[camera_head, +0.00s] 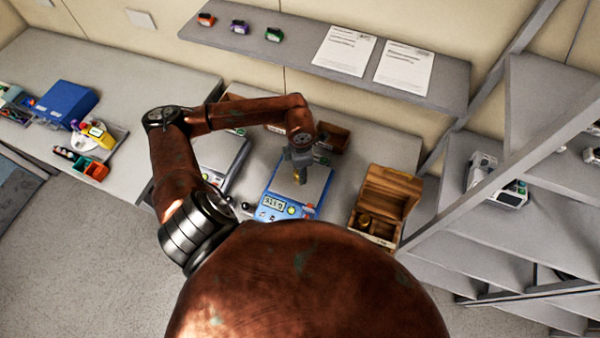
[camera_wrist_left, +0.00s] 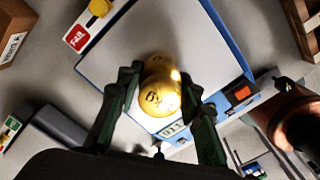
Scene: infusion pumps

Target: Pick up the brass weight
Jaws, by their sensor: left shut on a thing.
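The brass weight (camera_wrist_left: 160,92) is golden and rounded, with a knob and dark markings on its face. It also shows small in the head view (camera_head: 298,178), over the grey plate of a blue scale (camera_head: 322,180). My left gripper (camera_head: 299,165) points down at it. In the left wrist view the two dark fingers (camera_wrist_left: 161,82) sit on either side of the weight, shut on it. I cannot tell whether the weight touches the plate (camera_wrist_left: 212,48). The scale's display is lit with digits. My right gripper is not in view.
An open wooden box (camera_head: 388,190) stands right of the scale, with a round brass piece inside. A second scale (camera_head: 222,152) is on the left. A brown bin (camera_head: 333,137) stands behind. Shelving (camera_head: 470,215) rises at the right. A blue box (camera_head: 66,102) is far left.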

